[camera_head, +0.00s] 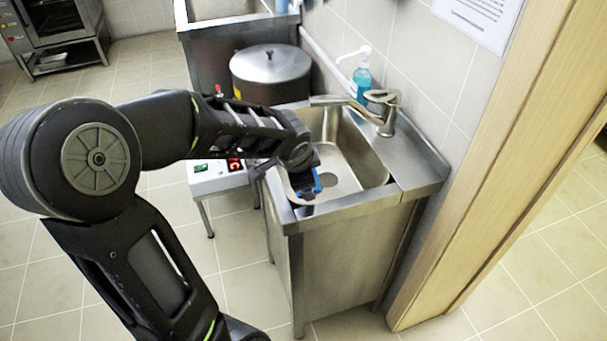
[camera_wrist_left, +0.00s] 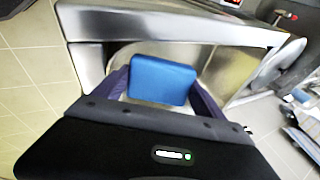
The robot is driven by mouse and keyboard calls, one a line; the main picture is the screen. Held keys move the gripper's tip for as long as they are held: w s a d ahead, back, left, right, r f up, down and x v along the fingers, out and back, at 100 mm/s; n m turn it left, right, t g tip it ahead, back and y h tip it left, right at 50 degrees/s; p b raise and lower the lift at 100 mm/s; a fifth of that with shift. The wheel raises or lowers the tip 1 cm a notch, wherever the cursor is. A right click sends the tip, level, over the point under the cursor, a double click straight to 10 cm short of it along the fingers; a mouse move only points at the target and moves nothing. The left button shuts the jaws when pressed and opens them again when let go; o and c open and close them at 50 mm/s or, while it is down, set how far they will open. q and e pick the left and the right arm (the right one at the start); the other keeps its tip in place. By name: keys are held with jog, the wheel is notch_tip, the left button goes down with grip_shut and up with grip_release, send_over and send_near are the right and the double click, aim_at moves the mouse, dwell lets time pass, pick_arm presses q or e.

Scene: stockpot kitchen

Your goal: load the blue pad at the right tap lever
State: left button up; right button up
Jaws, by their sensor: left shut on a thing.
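The blue pad (camera_wrist_left: 163,79) sits between the two fingers of my left gripper (camera_wrist_left: 162,88), which is shut on it. In the head view, a blue edge of the pad (camera_head: 317,181) shows at my left gripper (camera_head: 305,186), low over the near left corner of the sink. The tap (camera_head: 345,101) stands at the back right of the sink, with its lever (camera_head: 381,97) on top. My gripper is in front of the tap and well apart from it. My right gripper is not in view.
The steel sink (camera_head: 411,155) stands against the tiled wall. A large lidded stockpot (camera_head: 270,64) is behind it on the left. A blue soap bottle (camera_head: 361,77) stands behind the tap. A white unit with a red display (camera_head: 233,182) is left of the sink. A wooden door frame (camera_head: 490,165) is at right.

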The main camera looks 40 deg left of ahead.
pick_arm(q)
jog(key=shift+w+a+f, duration=0.1)
jog(key=shift+w+a, duration=0.1)
jog(key=shift+w, duration=0.3)
jog(key=shift+w+a+f, duration=0.1)
jog(key=shift+w+a, duration=0.1)
jog(key=shift+w, duration=0.3)
jog(key=w+a+f+p, duration=0.2)
jog(key=w+a+p, duration=0.2)
jog(key=w, duration=0.6)
jog(key=shift+w+a+f, duration=0.2)
jog(key=shift+w+a, duration=0.05)
jog(key=shift+w, duration=0.15)
